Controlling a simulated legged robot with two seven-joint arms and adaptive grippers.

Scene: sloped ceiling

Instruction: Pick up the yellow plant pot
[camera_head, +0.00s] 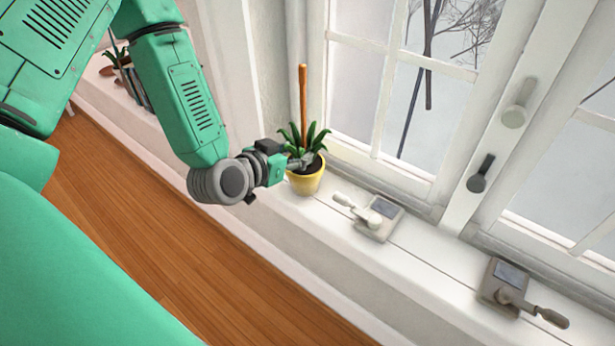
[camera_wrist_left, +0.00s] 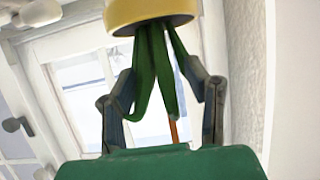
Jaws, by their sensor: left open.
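The yellow plant pot (camera_head: 307,182) stands upright on the white window sill, with green leaves and a brown stick rising from it. My left gripper (camera_head: 302,161) reaches it from the left at about rim height, and its fingertips overlap the leaves. In the left wrist view the picture is upside down: the yellow pot (camera_wrist_left: 150,12) is at the top edge, partly cut off. There my left gripper (camera_wrist_left: 160,75) has its fingers spread on either side of the green leaves. I cannot tell whether the fingers touch the plant. My right gripper is not in view.
The window sill (camera_head: 340,230) runs diagonally below the window. A light crank handle (camera_head: 375,217) sits right of the pot, and a darker one (camera_head: 515,295) farther right. Another plant (camera_head: 115,55) stands at upper left, partly behind my arm. Wooden floor (camera_head: 190,250) lies below.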

